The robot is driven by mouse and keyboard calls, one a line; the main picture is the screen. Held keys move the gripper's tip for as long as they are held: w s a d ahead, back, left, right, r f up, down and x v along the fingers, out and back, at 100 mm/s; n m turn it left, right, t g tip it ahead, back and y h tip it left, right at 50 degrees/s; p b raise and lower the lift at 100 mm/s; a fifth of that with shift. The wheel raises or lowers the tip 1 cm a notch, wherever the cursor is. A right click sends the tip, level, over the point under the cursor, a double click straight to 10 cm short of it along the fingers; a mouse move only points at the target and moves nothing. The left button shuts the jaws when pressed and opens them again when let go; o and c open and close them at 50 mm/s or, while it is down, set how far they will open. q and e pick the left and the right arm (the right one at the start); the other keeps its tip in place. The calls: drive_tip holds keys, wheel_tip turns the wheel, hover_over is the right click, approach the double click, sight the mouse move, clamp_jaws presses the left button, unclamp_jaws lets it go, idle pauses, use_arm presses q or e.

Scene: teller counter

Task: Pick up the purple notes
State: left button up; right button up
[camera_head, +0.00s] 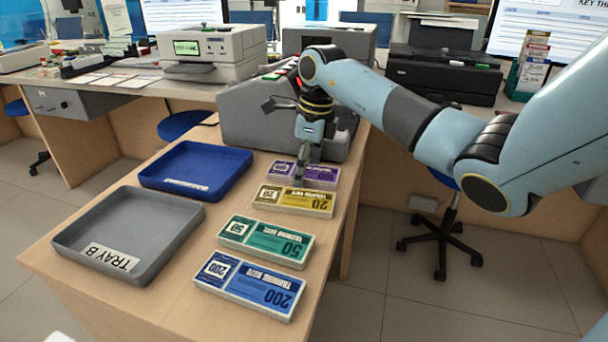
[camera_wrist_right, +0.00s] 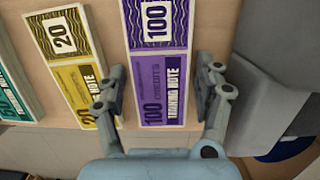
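The purple notes (camera_head: 322,174), a flat stack marked 100, lie at the far end of the row of notes on the wooden counter. My right gripper (camera_head: 302,172) points down over them and hides part of their middle. In the right wrist view the purple notes (camera_wrist_right: 157,60) lie between the two fingers of the right gripper (camera_wrist_right: 161,88). The fingers are apart, one beside each long side of the stack; I cannot tell whether they touch it. My left gripper is out of view.
Yellow 20 notes (camera_head: 295,201) lie close beside the purple stack, then green 50 notes (camera_head: 266,242) and blue 200 notes (camera_head: 249,286). A blue tray (camera_head: 239,170) and grey tray B (camera_head: 191,222) stand left. A grey machine (camera_head: 240,122) stands just behind.

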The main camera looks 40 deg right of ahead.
drive_tip(key=c, duration=0.9)
drive_tip(key=shift+c, duration=0.4)
drive_tip(key=shift+r, duration=0.2)
